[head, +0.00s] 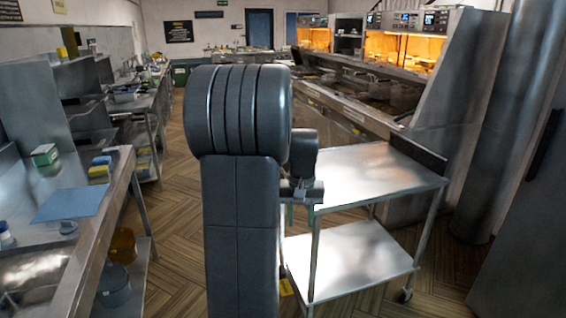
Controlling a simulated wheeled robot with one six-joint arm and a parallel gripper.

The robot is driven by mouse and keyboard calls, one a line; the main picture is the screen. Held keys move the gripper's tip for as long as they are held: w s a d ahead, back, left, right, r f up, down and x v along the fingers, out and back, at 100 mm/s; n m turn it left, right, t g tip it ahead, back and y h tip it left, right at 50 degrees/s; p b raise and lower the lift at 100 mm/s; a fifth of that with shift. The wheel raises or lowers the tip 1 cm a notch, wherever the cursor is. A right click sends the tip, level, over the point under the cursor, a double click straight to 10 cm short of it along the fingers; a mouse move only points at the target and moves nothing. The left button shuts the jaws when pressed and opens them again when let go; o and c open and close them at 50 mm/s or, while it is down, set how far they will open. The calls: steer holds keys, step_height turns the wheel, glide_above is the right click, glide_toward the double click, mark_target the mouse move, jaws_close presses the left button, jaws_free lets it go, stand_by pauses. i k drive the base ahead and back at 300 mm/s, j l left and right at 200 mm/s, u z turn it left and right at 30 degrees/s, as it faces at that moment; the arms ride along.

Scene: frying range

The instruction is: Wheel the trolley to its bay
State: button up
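A two-tier steel trolley (377,172) stands just right of my arm, with a bare top and a bare lower shelf (350,262). A caster shows at its front right leg. My gripper (303,191) is at the trolley's left end, by the top's near left corner. My own arm hides much of that end, and I cannot tell whether the fingers close on the trolley. I cannot make out a marked bay.
A steel counter (110,190) with a blue cloth, sponges and tubs runs along the left. The frying range (345,110) with lit warmers lines the back right. Steel panels (510,120) stand close on the right. Wood floor (175,215) is clear between the left counter and my arm.

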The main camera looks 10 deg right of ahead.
mark_target(320, 266)
steer(key=i+l+u, duration=0.15)
steer(key=i+l, duration=0.15)
steer(key=i+l+u, duration=0.1)
steer(key=i+l, duration=0.15)
steer(key=i+l+u, duration=0.15)
steer(key=l, duration=0.3)
steer(key=i+l+u, duration=0.15)
steer(key=i+l, duration=0.15)
steer(key=i+l+u, duration=0.1)
steer(key=l, duration=0.45)
steer(key=i+j, duration=0.05)
steer(key=i, duration=0.05)
